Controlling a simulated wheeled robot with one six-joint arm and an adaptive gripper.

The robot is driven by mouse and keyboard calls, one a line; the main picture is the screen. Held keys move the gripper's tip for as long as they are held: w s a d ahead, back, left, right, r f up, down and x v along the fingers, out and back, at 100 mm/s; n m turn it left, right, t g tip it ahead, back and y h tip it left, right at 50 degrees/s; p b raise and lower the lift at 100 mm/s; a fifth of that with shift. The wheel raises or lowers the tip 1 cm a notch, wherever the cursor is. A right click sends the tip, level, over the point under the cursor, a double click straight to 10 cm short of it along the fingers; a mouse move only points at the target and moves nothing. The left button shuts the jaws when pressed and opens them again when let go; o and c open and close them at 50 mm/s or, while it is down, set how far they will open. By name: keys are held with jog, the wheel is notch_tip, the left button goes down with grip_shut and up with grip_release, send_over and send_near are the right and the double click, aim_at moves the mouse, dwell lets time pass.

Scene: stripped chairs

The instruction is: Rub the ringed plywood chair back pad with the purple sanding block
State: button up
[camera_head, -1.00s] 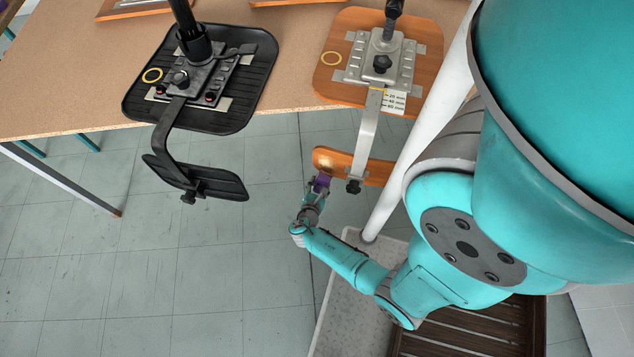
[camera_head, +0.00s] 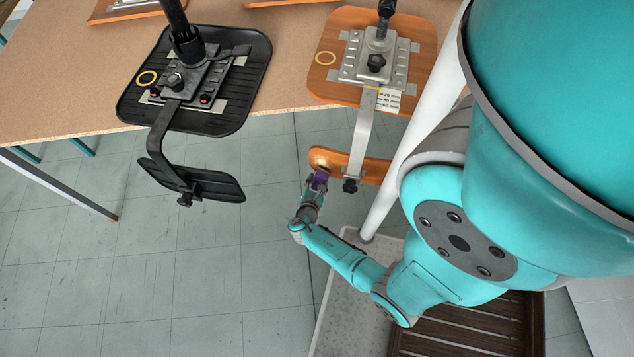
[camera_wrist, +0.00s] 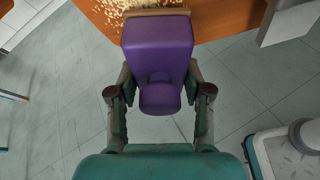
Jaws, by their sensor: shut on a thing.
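My gripper (camera_wrist: 160,105) is shut on the purple sanding block (camera_wrist: 158,50), which also shows small in the head view (camera_head: 320,178). The block's far face meets the orange plywood back pad (camera_wrist: 225,18) in the wrist view; touching or just short of it is hard to tell. Pale speckles (camera_wrist: 105,12) lie on the pad beside the block. In the head view the plywood back pad (camera_head: 376,171) hangs below the plywood chair seat (camera_head: 325,84) on a metal bar, with a pale patch at its left end. A yellow ring (camera_head: 326,58) lies on that seat.
A black chair seat (camera_head: 240,110) with its own black back pad (camera_head: 215,186) and yellow ring (camera_head: 147,78) is to the left. Both chairs lie on a brown table (camera_head: 60,90). A white post (camera_head: 385,205) stands right of the plywood pad.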

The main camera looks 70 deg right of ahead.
aim_at(320, 157)
jog(key=shift+d, duration=0.85)
jog(key=shift+r, duration=0.1)
jog(key=shift+r, duration=5.25)
jog(key=shift+d+f, duration=0.1)
jog(key=shift+d+f, duration=0.1)
jog(key=shift+f, duration=5.1)
jog(key=shift+w, duration=0.25)
jog(key=shift+r, duration=5.35)
